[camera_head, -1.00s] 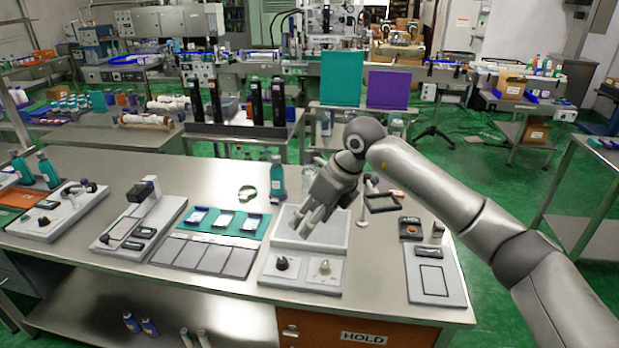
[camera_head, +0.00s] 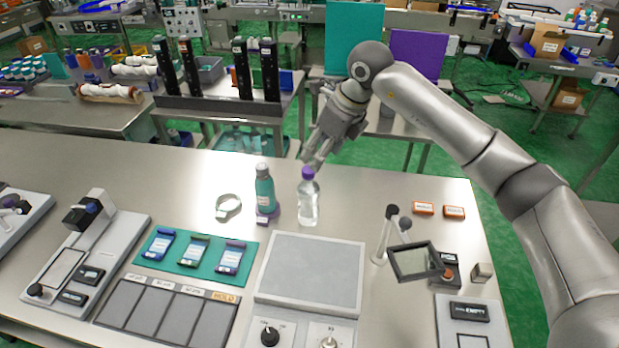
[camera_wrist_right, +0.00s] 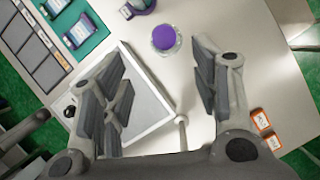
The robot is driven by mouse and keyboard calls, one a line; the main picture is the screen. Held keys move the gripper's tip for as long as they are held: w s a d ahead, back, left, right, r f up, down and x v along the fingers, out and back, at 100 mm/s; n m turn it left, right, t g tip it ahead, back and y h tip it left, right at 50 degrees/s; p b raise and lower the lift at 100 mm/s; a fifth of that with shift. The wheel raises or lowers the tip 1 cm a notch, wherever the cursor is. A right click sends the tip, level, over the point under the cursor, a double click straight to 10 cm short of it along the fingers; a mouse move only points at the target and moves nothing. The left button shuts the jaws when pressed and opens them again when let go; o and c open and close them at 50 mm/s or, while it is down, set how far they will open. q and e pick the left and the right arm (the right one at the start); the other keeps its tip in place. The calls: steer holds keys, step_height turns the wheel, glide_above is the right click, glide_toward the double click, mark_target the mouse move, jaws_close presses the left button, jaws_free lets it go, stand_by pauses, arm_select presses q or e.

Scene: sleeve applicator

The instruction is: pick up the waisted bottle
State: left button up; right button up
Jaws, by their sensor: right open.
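A clear bottle with a purple cap (camera_head: 309,205) stands upright on the steel table, and its cap shows from above in the right wrist view (camera_wrist_right: 163,38). A teal bottle (camera_head: 265,190) stands just left of it. Which of the two is waisted is hard to tell; the clear one seems narrower in the middle. My right gripper (camera_head: 313,160) is open and empty, just above and behind the clear bottle's cap. In the right wrist view its fingers (camera_wrist_right: 160,75) are spread wide, with the cap ahead of the gap between them. My left gripper is not in view.
A grey scale-like plate (camera_head: 312,272) lies in front of the bottles. A grey ring-shaped item (camera_head: 228,206) lies left of the teal bottle. A magnifier on a stand (camera_head: 415,262) and small orange boxes (camera_head: 423,208) are to the right. The table behind the bottles is clear.

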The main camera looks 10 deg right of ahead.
mark_target(310, 170)
steer(key=p+x, duration=0.1)
steer(key=x, duration=0.3)
steer(key=shift+w+a+f+p, duration=0.15)
steer(key=shift+a+f+p, duration=0.1)
steer(key=shift+f+p, duration=0.15)
steer(key=p+x, duration=0.2)
steer(key=x, duration=0.1)
steer(key=p+x, duration=0.1)
steer(key=shift+w+d+f, duration=0.2)
steer(key=shift+w+d, duration=0.05)
steer(key=shift+w, duration=0.1)
steer(key=shift+w+a+f, duration=0.1)
steer(key=shift+f, duration=0.25)
steer(key=shift+w+f, duration=0.1)
steer(key=shift+f, duration=0.1)
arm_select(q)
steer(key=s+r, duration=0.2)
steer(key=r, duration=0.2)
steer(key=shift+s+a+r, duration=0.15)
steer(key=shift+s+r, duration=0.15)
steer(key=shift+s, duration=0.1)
arm_select(e)
jaws_close()
steer(key=shift+r, duration=0.15)
